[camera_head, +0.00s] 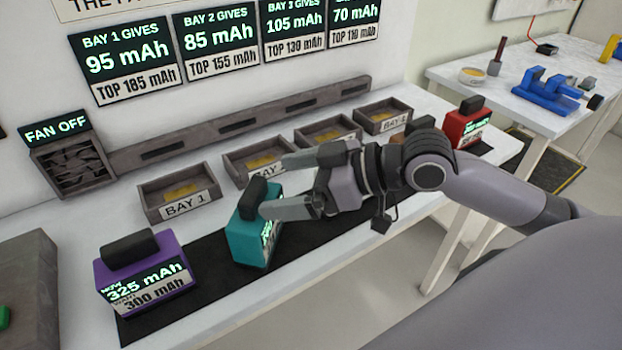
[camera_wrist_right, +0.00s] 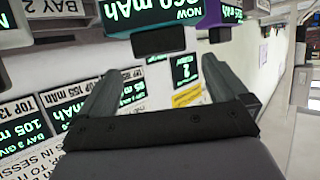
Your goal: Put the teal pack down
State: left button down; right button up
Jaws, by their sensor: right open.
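The teal pack (camera_head: 243,238) stands upright on the black mat (camera_head: 190,290) on the bench, right of the purple pack (camera_head: 170,262). It has a black handle on top and a lit label, partly hidden by a finger in the head view. My right gripper (camera_head: 275,185) is open, with its fingers apart near the handle. In the right wrist view, the teal pack (camera_wrist_right: 214,14) is at the top, its dark handle (camera_wrist_right: 158,41) beyond my open right gripper (camera_wrist_right: 157,72). I cannot tell whether a finger touches it. My left gripper is not in view.
Bay trays, including the Bay 1 tray (camera_head: 152,201), line the back of the bench. A fan box (camera_head: 72,170) reads FAN OFF. A red pack (camera_head: 468,125) stands at the far right end. Black mat shows between the purple and teal packs.

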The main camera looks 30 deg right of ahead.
jog(key=shift+v, duration=1.75)
